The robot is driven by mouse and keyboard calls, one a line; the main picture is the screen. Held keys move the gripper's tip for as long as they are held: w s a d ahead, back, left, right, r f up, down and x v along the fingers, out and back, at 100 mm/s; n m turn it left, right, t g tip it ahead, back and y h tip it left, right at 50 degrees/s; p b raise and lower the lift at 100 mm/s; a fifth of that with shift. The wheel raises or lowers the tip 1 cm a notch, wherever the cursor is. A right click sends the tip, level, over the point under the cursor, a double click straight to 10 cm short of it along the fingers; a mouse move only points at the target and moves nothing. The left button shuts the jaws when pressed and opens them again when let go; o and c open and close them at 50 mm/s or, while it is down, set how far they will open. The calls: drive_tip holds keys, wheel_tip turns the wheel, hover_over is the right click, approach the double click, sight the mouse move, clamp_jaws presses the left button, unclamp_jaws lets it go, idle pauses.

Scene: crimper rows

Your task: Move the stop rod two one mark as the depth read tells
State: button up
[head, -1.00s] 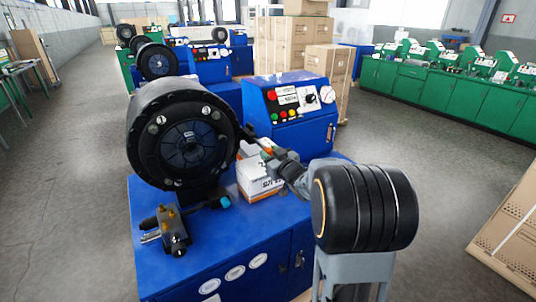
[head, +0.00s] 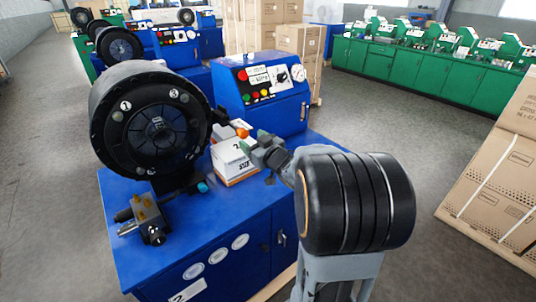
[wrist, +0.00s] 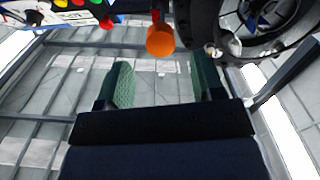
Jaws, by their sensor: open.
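In the head view my gripper (head: 256,138) is close to the orange end, partly hidden by my arm. The panel's displays (head: 258,77) are too small to read.
The blue machine cabinet (head: 225,225) carries a control panel, a white box (head: 232,163) under my gripper and a valve block (head: 150,218) with a teal-ended part (head: 202,187). Cartons (head: 490,170) stand at right. Grey floor is open between them and the green benches (head: 400,68).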

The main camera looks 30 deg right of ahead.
drive_tip(key=s, duration=0.8)
drive_tip(key=shift+s+d+b, duration=0.3)
drive_tip(key=shift+s+d, duration=0.1)
drive_tip(key=shift+d, duration=0.05)
drive_tip(key=s+d+f+m+g+h, duration=0.5)
drive_tip(key=d+f+m+g+h, duration=0.15)
drive_tip(key=f+g+h, duration=0.2)
drive_tip(key=s+a+n+g+y, duration=0.2)
drive_tip(key=s+a+y, duration=0.1)
drive_tip(key=a, duration=0.7)
drive_tip(key=s+a+n+g+y, duration=0.1)
drive_tip(key=s+a+g+y, duration=0.2)
drive_tip(key=a, duration=0.8)
drive_tip(key=shift+s+r+n+y, duration=0.3)
drive_tip(key=shift+s+n+y, duration=0.05)
drive_tip(key=shift+s, duration=0.35)
drive_tip(key=shift+g, duration=0.25)
